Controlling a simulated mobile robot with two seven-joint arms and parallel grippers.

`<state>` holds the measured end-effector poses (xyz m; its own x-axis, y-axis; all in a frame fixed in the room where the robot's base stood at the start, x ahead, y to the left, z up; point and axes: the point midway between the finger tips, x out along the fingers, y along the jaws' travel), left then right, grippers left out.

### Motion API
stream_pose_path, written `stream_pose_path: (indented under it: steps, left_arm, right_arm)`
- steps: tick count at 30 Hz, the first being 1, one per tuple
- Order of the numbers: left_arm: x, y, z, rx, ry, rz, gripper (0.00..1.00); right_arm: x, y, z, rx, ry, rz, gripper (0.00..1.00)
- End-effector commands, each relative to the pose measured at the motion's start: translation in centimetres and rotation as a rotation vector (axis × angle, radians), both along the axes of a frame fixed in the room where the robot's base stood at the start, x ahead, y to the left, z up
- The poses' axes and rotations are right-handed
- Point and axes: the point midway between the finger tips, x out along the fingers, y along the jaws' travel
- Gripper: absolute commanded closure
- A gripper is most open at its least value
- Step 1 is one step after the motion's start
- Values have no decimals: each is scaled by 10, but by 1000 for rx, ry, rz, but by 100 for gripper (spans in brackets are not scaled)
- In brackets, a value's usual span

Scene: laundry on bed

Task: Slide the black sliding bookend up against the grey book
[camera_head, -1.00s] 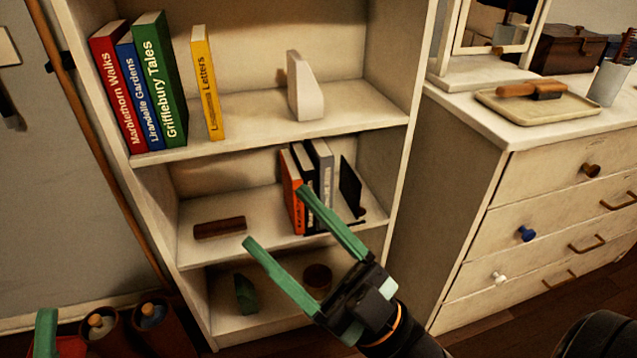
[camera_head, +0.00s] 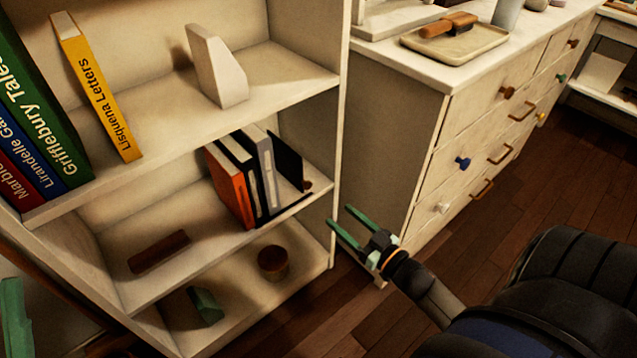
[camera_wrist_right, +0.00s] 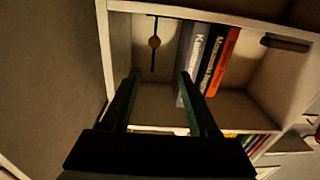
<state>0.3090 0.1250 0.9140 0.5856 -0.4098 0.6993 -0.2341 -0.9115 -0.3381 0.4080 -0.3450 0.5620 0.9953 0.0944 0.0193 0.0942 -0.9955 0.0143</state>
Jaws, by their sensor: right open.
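The black sliding bookend (camera_head: 287,158) stands upright on the middle shelf, right of the grey book (camera_head: 266,170). In the right wrist view, the bookend (camera_wrist_right: 153,62) shows edge-on with a round knob, and a gap separates it from the grey book (camera_wrist_right: 187,52). My right gripper (camera_head: 339,215) is open and empty, in front of the shelf's right side and apart from the bookend. Its two green fingers also show in the wrist view (camera_wrist_right: 159,74). A green finger of my left gripper (camera_head: 14,315) shows at the lower left edge; its jaw state is hidden.
Black (camera_head: 240,175) and orange (camera_head: 229,187) books stand left of the grey one. A dark brown block (camera_head: 158,251) lies further left on that shelf. The upper shelf holds a white bookend (camera_head: 218,68). The shelf's right side wall (camera_head: 340,120) is close to my right gripper.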

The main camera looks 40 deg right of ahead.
Motion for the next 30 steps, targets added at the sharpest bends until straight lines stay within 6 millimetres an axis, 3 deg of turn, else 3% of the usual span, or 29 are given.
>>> stream_pose_path:
  steps: [7,21,30]
  left_arm:
    - [0,0,-5,-6,4,0,50]
    - [1,-3,-35,-37,39,-32,50]
    - [1,-4,-40,-32,43,-44,50]
  right_arm:
    - [11,-8,-11,13,20,-17,40]
    - [100,-1,-11,11,18,-16,40]
    - [122,1,-10,12,21,-16,40]
